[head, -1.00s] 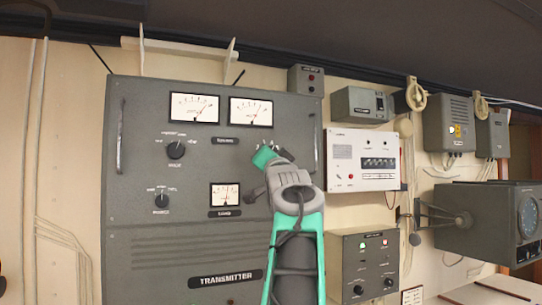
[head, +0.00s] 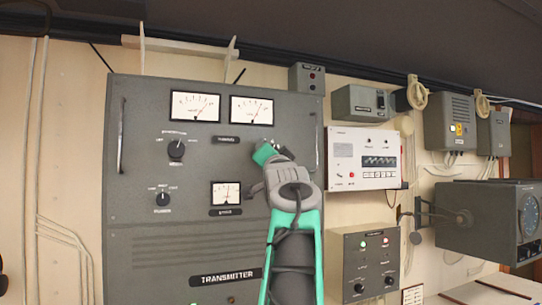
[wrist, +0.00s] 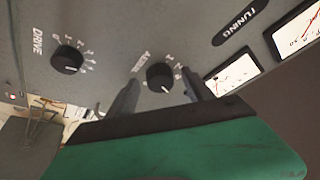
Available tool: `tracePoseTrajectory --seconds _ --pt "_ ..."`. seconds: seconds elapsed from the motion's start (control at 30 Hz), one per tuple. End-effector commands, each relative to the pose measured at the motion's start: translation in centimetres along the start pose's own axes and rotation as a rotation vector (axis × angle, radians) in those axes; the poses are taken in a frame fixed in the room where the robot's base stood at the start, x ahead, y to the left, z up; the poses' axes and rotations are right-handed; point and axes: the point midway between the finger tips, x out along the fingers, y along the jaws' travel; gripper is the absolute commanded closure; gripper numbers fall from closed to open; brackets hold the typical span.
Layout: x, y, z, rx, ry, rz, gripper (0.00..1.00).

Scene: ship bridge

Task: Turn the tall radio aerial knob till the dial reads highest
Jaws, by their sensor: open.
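The grey transmitter cabinet (head: 160,255) fills the middle of the head view. In the wrist view the black aerial knob (wrist: 159,77), with a white pointer mark, sits between the fingertips of my open gripper (wrist: 161,82). A gap shows on either side of the knob. In the head view my gripper (head: 269,152) is at the cabinet's upper right and hides the knob. A smaller dial (head: 226,194) is lower down.
The drive knob (wrist: 67,58) is left of the aerial knob in the wrist view. Two more knobs, upper (head: 176,149) and lower (head: 163,199), are on the cabinet's left. A handle (head: 316,147) stands close to my gripper's right. A white instrument box (head: 362,158) hangs further right.

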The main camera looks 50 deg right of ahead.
Motion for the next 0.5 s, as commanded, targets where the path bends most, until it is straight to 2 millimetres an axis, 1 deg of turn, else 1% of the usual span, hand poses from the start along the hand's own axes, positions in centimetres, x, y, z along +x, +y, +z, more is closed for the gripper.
tracePoseTrajectory --seconds 0.13,0.23,0.5 --pt "-0.1 0.0 0.0 0.0 0.0 0.0 0.4" --pt "-1.0 0.2 0.2 -0.001 0.001 0.0 0.4" --pt "-6.4 0.3 0.3 -0.001 0.003 0.0 0.4"
